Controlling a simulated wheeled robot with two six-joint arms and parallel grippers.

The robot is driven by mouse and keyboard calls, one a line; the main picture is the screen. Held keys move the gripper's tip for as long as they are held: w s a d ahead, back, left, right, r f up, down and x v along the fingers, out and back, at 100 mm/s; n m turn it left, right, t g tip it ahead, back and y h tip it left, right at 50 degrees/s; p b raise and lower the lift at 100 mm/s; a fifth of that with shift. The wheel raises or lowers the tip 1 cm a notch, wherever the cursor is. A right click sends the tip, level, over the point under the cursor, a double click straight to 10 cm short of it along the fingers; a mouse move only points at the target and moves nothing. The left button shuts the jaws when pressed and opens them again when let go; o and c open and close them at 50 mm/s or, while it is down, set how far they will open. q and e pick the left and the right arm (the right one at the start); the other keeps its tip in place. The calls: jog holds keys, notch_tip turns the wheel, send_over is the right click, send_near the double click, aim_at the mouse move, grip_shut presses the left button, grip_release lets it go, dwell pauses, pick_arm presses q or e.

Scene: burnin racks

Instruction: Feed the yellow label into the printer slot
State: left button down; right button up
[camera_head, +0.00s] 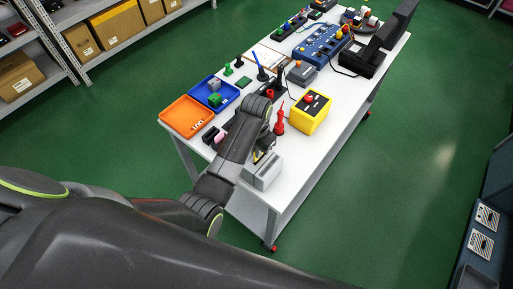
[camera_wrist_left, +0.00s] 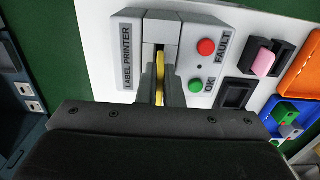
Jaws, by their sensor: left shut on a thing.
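My left gripper (camera_wrist_left: 160,72) is shut on the yellow label (camera_wrist_left: 160,66), which stands edge-on between the fingers. The fingers are over the printer's central channel, in line with it. I cannot tell how deep the label's far end sits in the slot. In the head view my left arm hides most of the gripper. My right gripper is out of view.
A yellow box with a red button (camera_head: 310,110) and a red pointed object (camera_head: 279,122) stand beside my left arm. An orange tray (camera_head: 187,117) and a blue tray (camera_head: 205,88) lie to the left. A pink-topped block (camera_wrist_left: 263,62) is right of the printer.

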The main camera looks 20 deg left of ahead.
pick_arm(q)
jog(key=shift+d, duration=0.1)
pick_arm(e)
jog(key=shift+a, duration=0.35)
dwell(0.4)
pick_arm(q)
jog(key=shift+f+b, duration=0.3)
jog(key=shift+f, duration=0.45)
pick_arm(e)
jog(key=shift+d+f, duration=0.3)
pick_arm(q)
jog(key=shift+f+b, duration=0.45)
jog(key=shift+f, duration=0.75)
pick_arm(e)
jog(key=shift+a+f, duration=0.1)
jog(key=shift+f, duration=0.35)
pick_arm(q)
jog(key=c, duration=1.5)
grip_release()
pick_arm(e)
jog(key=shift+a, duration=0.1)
pick_arm(q)
jog(key=shift+r, duration=0.15)
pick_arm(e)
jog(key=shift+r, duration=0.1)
